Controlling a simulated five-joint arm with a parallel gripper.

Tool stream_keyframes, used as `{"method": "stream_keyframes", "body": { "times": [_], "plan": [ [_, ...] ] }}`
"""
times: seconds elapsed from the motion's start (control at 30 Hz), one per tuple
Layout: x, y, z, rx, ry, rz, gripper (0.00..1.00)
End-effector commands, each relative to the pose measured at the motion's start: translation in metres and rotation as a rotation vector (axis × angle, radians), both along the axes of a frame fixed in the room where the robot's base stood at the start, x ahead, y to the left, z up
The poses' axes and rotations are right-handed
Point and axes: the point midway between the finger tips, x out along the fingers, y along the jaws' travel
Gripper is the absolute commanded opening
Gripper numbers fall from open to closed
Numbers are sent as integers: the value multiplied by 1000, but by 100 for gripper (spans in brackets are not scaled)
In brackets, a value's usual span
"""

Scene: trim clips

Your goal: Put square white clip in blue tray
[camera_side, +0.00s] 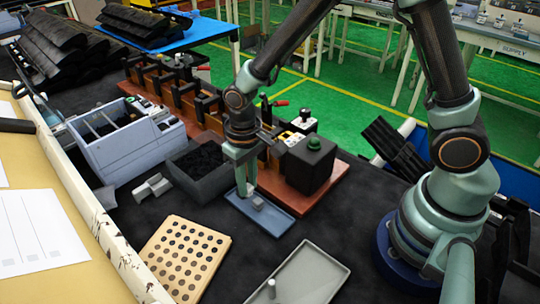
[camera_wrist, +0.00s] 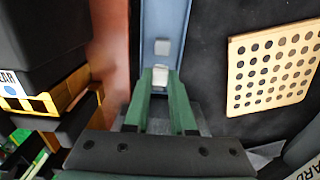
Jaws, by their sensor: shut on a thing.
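The fingers are shut on a small square white clip (camera_wrist: 160,77), which shows between the green fingertips in the wrist view (camera_wrist: 160,72). The clip is low over the tray; whether it touches the floor of the tray cannot be told. A second small pale clip (camera_wrist: 162,47) lies in the blue tray (camera_wrist: 166,14) just beyond the held one. In the side view the fingers partly hide the held clip.
A black box (camera_side: 310,165) on a red-brown base stands behind the tray. A holed board (camera_side: 185,257) and a grey tray (camera_side: 315,272) lie nearer the camera.

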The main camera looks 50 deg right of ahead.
Motion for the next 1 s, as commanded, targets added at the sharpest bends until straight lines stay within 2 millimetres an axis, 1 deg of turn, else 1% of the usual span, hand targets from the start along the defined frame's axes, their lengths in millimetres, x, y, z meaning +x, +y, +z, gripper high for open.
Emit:
{"method": "stream_keyframes", "body": {
  "times": [0.03,0.17,0.57,0.6,0.67,0.7,1.0],
  "plan": [
    [-1,0,-8,-1,3,0,0],
    [0,0,-20,-1,2,0,0],
    [0,0,-24,0,0,0,0],
    [0,0,-25,0,-1,0,27],
    [0,0,-25,0,-1,0,50],
    [0,0,-25,0,-1,0,53],
    [0,0,-24,0,-1,0,53]
  ]
}}
